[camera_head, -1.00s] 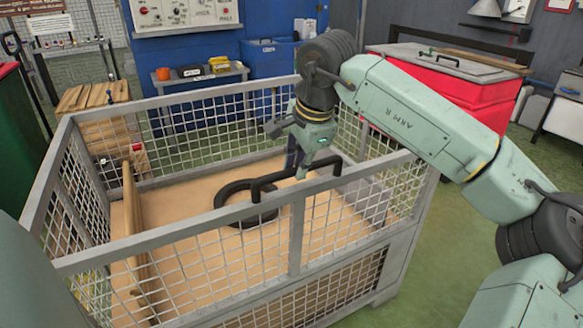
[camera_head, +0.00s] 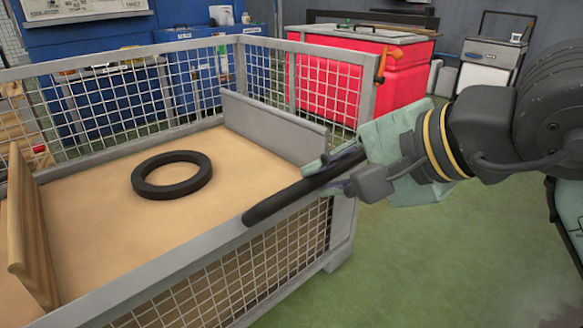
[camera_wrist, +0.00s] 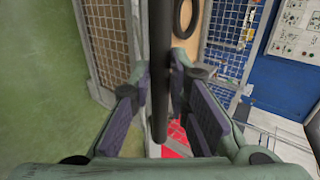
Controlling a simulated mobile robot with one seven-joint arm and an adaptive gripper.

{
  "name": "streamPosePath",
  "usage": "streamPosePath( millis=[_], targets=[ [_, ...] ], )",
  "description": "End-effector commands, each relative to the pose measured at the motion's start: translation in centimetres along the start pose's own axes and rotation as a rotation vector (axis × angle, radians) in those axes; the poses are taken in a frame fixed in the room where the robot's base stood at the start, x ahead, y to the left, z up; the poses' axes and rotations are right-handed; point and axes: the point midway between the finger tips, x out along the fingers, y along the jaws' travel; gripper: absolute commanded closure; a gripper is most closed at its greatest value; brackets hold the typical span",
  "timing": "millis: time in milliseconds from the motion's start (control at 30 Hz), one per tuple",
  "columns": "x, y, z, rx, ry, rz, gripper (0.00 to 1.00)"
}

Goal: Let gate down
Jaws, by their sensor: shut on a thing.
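The mesh cage has a near side (camera_head: 272,262) whose grey rail (camera_head: 165,262) lies about level with the tan floor, with mesh below it. No mesh rises above that rail, so the gate appears down; whether the mesh below is the folded gate I cannot tell. My gripper (camera_head: 335,175) is at the cage's front right corner, shut on a black bar (camera_head: 290,198). The bar slopes down to the left, with its free end over the near rail. In the wrist view the bar (camera_wrist: 160,70) runs between the pads of my gripper (camera_wrist: 170,105).
A black ring (camera_head: 172,173) lies flat on the cage floor. A wooden board (camera_head: 32,225) stands at the left, and a grey panel (camera_head: 272,128) at the right inside. Red bin (camera_head: 328,75) stands behind. Green floor at the front right is clear.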

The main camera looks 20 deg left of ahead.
Motion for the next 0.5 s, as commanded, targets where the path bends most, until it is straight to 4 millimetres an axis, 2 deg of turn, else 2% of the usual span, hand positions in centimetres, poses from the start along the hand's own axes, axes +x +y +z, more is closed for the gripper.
streamPosePath(
  millis=[33, 100, 300, 500],
  targets=[
    [0.6, 2.9, -0.1, 0.006, 0.000, -0.037, 1.00],
    [0.2, 4.9, -0.1, 0.006, 0.000, -0.084, 1.00],
    [-0.3, 9.9, -0.1, 0.006, -0.001, -0.206, 1.00],
    [-0.5, 13.3, -0.1, 0.003, -0.002, -0.238, 1.00]
  ],
)
